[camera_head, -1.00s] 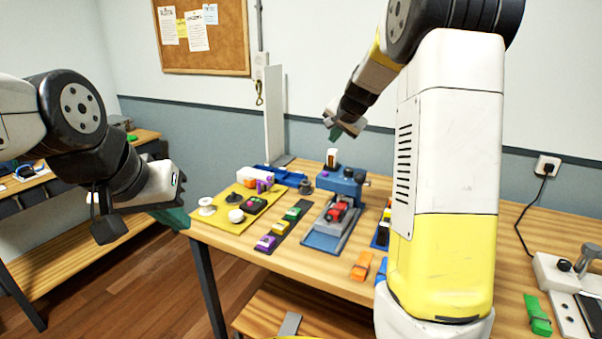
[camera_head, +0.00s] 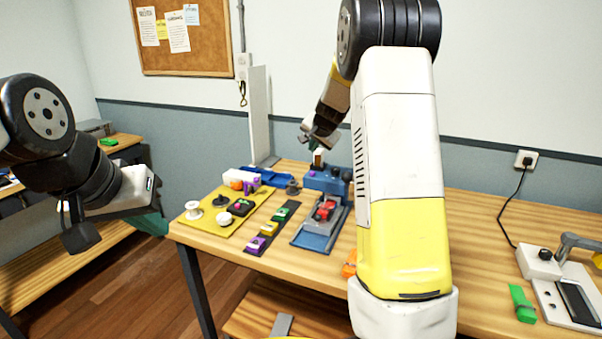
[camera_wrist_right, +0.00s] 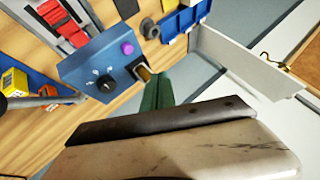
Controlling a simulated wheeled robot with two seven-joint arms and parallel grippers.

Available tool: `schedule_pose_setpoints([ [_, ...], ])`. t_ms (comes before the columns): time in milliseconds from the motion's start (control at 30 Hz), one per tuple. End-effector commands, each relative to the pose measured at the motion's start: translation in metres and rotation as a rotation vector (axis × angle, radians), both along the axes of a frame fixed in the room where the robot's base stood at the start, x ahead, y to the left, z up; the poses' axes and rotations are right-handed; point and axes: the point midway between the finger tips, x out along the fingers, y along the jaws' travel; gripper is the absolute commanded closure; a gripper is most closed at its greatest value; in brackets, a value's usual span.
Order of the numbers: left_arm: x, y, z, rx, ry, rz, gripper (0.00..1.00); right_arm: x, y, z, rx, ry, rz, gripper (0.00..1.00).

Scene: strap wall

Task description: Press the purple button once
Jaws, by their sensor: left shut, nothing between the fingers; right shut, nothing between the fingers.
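The purple button (camera_wrist_right: 127,48) is a small round knob on top of a blue box (camera_wrist_right: 85,72), seen in the right wrist view. The blue box (camera_head: 322,181) stands toward the back of the wooden table in the head view. My right gripper (camera_head: 318,138) is shut and above the back of this box. In the right wrist view its green fingers (camera_wrist_right: 156,92) are close to a black square with a tan block (camera_wrist_right: 143,73) on the box, beside the purple button and apart from it. My left gripper (camera_head: 153,222) is shut and empty, left of the table.
A yellow board (camera_head: 208,225) with knobs and a strip with purple, yellow and green blocks (camera_head: 268,229) lie left of the box. A grey fixture with a red part (camera_head: 325,210) is in front of it. A tall white panel (camera_head: 258,115) stands behind. My right arm hides the middle table.

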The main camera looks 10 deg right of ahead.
Motion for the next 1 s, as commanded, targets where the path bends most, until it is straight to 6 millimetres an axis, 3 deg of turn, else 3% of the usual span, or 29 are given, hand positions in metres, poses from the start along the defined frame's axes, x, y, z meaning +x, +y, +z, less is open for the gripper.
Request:
schedule_pose_setpoints([
  [200, 0.000, 0.000, 0.000, 0.000, 0.000, 0.000, 1.00, -0.001, -0.001, -0.033, 0.001, 0.004, -0.003, 1.00],
  [400, 0.000, 0.000, 0.000, 0.000, 0.000, 0.000, 1.00, 0.000, -0.001, -0.050, -0.001, 0.002, -0.001, 1.00],
  [1000, 0.000, 0.000, 0.000, 0.000, 0.000, 0.000, 1.00, 0.000, 0.000, -0.055, -0.001, 0.001, 0.001, 1.00],
])
